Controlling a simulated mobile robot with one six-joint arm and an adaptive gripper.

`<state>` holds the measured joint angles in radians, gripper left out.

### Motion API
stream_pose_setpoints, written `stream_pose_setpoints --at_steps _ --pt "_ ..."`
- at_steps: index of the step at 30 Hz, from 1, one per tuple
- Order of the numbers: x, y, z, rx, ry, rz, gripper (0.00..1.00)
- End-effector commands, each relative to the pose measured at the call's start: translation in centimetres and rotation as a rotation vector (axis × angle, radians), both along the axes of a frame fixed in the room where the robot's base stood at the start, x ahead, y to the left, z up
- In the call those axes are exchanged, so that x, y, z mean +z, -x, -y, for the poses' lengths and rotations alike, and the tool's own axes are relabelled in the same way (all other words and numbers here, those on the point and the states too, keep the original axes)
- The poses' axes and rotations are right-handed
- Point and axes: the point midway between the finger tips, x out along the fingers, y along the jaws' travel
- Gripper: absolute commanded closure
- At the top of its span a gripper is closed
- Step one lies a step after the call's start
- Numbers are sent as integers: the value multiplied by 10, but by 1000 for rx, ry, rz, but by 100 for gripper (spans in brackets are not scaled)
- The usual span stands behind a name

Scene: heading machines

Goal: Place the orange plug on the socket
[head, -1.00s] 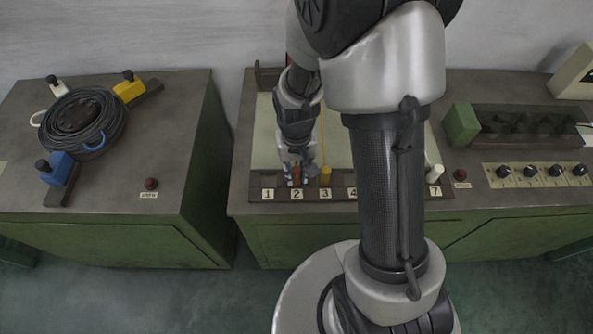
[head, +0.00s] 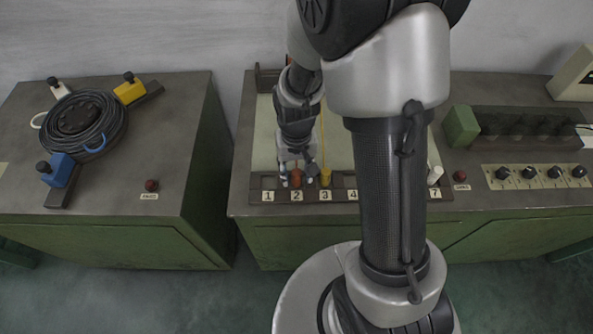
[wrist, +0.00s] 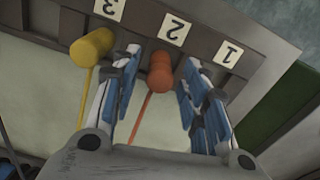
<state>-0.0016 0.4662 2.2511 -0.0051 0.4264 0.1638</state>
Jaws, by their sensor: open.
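The orange plug (wrist: 160,75) stands in the slot labelled 2 of the numbered rack, with a thin orange cord running from it. In the head view it shows as a small orange shape (head: 297,179) just above the 2 label. My gripper (wrist: 158,88) is open, with one blue-and-white finger on each side of the plug; a gap shows on both sides. In the head view my gripper (head: 297,176) is low over slot 2. I cannot single out the target socket; a row of dark sockets (head: 520,124) is at the right of the bench.
A yellow plug (wrist: 91,46) stands in slot 3, close beside one finger. A white plug (head: 435,175) is near slot 7. A green block (head: 461,124) and knobs (head: 528,172) are at the right. The left bench holds a cable coil (head: 80,122) with blue and yellow plugs.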

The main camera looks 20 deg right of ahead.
Motion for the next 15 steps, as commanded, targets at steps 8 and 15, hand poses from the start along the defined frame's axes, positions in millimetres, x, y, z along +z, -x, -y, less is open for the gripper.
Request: stream_pose_setpoints --at_steps 8,15 --pt "65 -2 0 0 0 7 59" --pt "102 -1 0 0 0 4 59"
